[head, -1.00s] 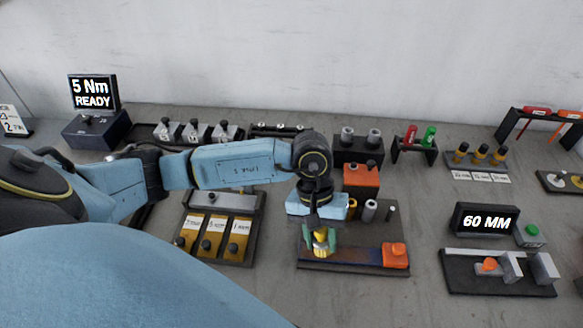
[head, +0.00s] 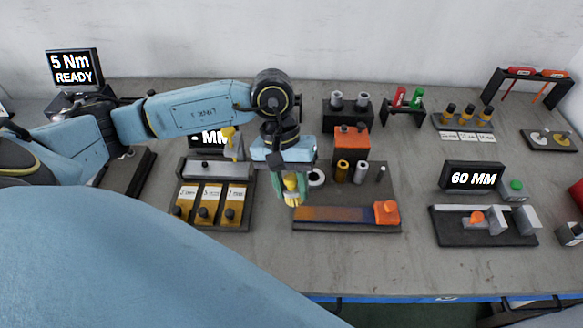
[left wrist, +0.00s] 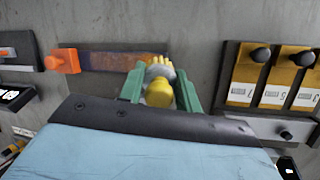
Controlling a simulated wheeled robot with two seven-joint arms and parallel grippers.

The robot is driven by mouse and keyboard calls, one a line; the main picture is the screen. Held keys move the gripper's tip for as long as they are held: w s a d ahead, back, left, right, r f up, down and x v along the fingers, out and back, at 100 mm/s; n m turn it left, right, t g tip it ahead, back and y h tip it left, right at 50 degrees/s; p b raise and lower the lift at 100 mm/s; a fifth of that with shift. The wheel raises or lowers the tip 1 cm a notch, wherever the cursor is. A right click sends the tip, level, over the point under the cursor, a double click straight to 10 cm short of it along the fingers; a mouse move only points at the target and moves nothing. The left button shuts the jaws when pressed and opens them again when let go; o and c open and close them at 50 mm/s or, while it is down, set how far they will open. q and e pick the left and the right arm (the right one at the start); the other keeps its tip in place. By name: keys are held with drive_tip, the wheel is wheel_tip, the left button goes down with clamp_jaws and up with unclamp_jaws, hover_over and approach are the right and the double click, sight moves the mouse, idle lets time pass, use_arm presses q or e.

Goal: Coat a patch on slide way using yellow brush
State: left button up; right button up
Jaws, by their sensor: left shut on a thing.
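My left gripper (head: 291,194) has green fingers and is shut on the yellow brush (head: 291,181). Its bristle end points down near the left end of the slide way (head: 335,215). In the left wrist view the yellow brush (left wrist: 159,93) sits between the green fingers (left wrist: 160,88), overlapping one end of the slide way (left wrist: 112,61). My right gripper is not in view.
Left of the slide way stands a tray with yellow labelled slots (head: 208,205). Behind it are an orange-topped block (head: 350,139) and small cylinders (head: 342,171). A "60 MM" display (head: 473,176) and a grey fixture (head: 484,224) stand to the right. The table's front is clear.

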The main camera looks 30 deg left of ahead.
sight(295, 193)
use_arm(q)
drive_tip(key=shift+r+p, duration=0.55)
drive_tip(key=shift+r, duration=1.15)
